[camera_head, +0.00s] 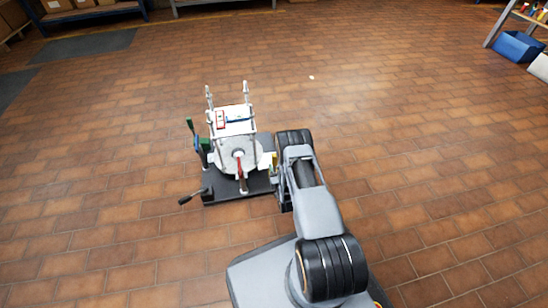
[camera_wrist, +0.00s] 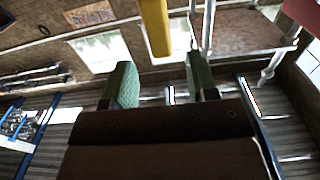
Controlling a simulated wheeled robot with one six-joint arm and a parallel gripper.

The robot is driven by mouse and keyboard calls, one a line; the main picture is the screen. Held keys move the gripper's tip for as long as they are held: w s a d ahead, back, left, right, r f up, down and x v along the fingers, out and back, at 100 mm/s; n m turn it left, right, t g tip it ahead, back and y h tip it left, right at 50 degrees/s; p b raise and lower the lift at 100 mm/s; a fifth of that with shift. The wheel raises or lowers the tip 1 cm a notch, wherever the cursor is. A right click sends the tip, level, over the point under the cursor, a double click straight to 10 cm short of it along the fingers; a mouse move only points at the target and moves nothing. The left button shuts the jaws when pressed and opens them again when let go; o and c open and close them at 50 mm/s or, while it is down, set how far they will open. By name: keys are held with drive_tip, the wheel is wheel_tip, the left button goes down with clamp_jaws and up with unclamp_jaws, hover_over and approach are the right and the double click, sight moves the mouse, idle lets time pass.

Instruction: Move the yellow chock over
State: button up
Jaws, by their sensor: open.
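The yellow chock (camera_head: 274,159) shows as a small upright sliver at the right side of the fixture, close to my arm's end in the head view. In the wrist view a yellow bar (camera_wrist: 154,26), which looks like the chock, hangs in from the top edge. It lies beyond the fingertips, across the gap between them. My gripper (camera_wrist: 161,80) is open, with two green pads apart and nothing seen between them. In the head view the gripper is mostly hidden by my own arm. The fixture (camera_head: 262,186) has a dark base and a round grey flange (camera_head: 230,164).
A red handle (camera_head: 239,167) stands before the flange, and a white plate (camera_head: 240,128) sits between upright posts behind it. A blue bin (camera_head: 518,46) stands far right. The surrounding brick floor is mostly clear.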

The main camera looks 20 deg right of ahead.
sight(275, 159)
drive_tip(key=w+b, duration=0.1)
drive_tip(key=w, duration=0.1)
drive_tip(key=w+d, duration=0.1)
drive_tip(key=w, duration=0.2)
drive_tip(key=w+b, duration=0.1)
drive_tip(key=w, duration=0.1)
drive_tip(key=shift+w+d+b, duration=0.25)
drive_tip(key=shift+w+b, duration=0.05)
drive_tip(key=shift+w, duration=0.1)
clamp_jaws()
drive_tip(key=shift+s, duration=0.1)
